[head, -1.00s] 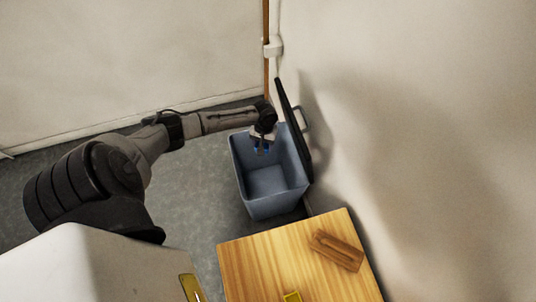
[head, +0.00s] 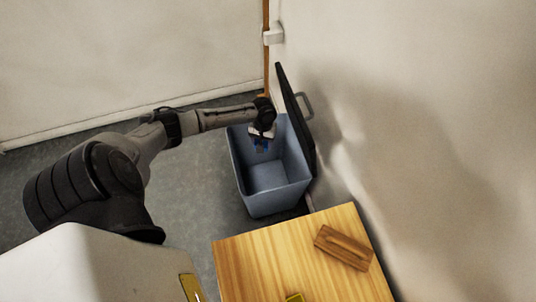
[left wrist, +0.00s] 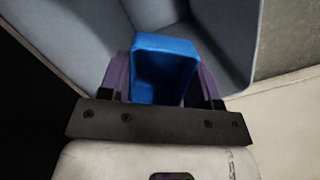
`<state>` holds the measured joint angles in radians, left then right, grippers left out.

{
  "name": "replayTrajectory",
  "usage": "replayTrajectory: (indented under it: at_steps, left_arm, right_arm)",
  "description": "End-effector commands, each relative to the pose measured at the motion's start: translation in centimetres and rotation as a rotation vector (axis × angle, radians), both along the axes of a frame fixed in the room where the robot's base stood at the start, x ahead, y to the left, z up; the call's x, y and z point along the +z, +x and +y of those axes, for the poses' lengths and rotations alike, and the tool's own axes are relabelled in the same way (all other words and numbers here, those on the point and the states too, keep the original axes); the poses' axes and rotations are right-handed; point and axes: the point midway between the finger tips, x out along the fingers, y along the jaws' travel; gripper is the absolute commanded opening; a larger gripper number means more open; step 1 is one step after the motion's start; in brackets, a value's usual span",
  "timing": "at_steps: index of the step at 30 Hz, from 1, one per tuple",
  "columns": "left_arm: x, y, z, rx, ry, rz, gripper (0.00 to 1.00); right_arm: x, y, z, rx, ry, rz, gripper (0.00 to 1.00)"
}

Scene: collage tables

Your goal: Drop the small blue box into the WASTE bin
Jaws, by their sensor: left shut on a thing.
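The blue-grey waste bin (head: 268,178) stands on the floor against the right wall with its dark lid (head: 296,120) swung open. Its inside looks empty in the head view. My left gripper (head: 261,145) is over the far part of the bin's opening. In the left wrist view my left gripper (left wrist: 163,88) is shut on the small blue box (left wrist: 164,62), one finger at each side of it. The bin's walls (left wrist: 80,30) lie beyond the box. In the head view the box is tiny and mostly hidden by the gripper. My right gripper is not in view.
The lid stands up along the wall, close to my left gripper. Grey floor (head: 200,185) left of the bin is clear.

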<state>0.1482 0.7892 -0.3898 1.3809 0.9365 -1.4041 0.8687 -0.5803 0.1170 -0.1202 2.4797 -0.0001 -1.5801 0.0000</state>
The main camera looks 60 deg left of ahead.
Motion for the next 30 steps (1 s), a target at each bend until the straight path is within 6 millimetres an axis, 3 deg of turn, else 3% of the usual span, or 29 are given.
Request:
replayTrajectory:
  at_steps: [6, 7, 16, 25, 30]
  left_arm:
    - [0.0, 0.0, 0.0, 0.000, 0.000, 0.000, 0.36]
    - [0.0, 0.0, 0.0, 0.000, 0.000, 0.000, 0.58]
    - [0.0, 0.0, 0.0, 0.000, 0.000, 0.000, 0.87]
    - [0.4, 0.0, 0.0, 0.000, 0.000, 0.000, 0.87]
    - [2.7, 0.3, 0.3, 0.000, 0.001, -0.002, 0.87]
  right_arm:
    - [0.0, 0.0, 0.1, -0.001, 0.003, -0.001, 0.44]
    - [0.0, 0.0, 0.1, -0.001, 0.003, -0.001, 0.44]
    - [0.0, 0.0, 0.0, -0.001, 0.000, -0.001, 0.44]
    - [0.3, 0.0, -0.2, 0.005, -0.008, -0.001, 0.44]
    - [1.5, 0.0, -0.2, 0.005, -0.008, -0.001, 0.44]
